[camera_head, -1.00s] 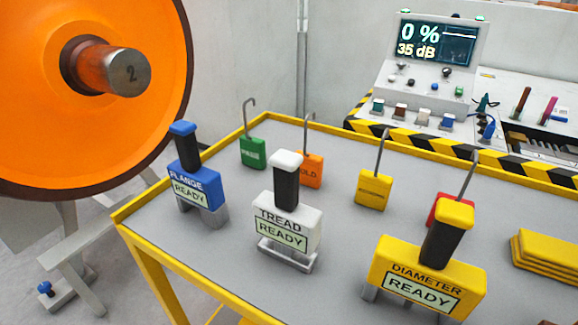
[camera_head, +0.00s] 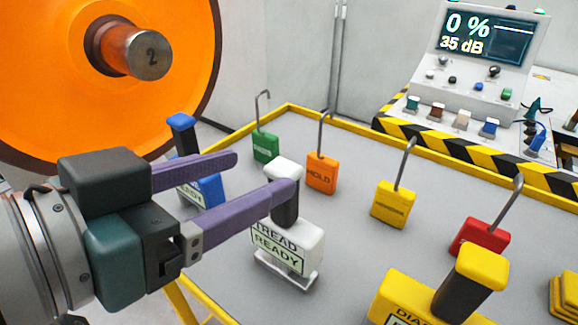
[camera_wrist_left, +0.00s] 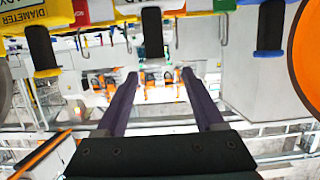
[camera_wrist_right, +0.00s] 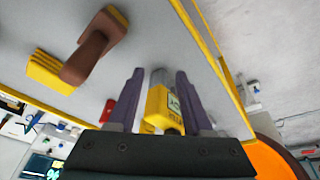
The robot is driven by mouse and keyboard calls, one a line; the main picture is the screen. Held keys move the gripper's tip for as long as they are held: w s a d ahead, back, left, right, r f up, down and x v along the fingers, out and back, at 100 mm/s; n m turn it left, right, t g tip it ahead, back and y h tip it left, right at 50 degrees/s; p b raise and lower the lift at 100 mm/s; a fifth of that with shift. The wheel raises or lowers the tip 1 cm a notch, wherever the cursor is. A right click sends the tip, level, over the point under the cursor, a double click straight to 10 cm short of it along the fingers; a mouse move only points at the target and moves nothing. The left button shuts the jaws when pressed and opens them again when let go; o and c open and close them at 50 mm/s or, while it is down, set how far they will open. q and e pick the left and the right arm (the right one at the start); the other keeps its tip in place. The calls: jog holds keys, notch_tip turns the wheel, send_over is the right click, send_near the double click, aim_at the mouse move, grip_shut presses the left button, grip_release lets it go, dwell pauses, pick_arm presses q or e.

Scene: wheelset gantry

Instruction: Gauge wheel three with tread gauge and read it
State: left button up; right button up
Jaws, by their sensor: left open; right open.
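The white tread gauge (camera_head: 306,240), labelled TREAD and READY, stands upright on the grey cart top, with a dark handle and white cap. My left gripper (camera_head: 264,174) is open and empty at handle height, one finger overlapping the handle in the head view. In the left wrist view, the dark handle (camera_wrist_left: 152,32) lies ahead, between the directions of the open fingers (camera_wrist_left: 158,78). My right gripper (camera_wrist_right: 158,88) is open in the right wrist view, with a yellow labelled gauge (camera_wrist_right: 160,104) between its fingers' lines; contact is unclear. The orange wheel (camera_head: 50,80) has an axle end marked 2. No wheel marked three shows.
The blue flange gauge (camera_head: 208,188) stands partly behind my left fingers. The yellow diameter gauge (camera_head: 400,290) is at front right. Green (camera_head: 265,147), orange HOLD (camera_head: 321,174), yellow (camera_head: 393,205) and red (camera_head: 480,238) hooked tags stand behind. A console (camera_head: 485,70) reads 0 % and 35 dB.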

aim_at(283, 170)
pick_arm(q)
jog(key=w+d+f, duration=0.2)
jog(key=w+d, duration=0.1)
jog(key=shift+w+d+f+b, duration=0.1)
jog(key=shift+w+f+b, duration=0.05)
jog(key=shift+f+b, duration=0.2)
jog(key=shift+w+d+f, duration=0.1)
jog(key=shift+w+d, duration=0.15)
jog(key=shift+w, duration=0.2)
grip_shut()
dwell(0.9)
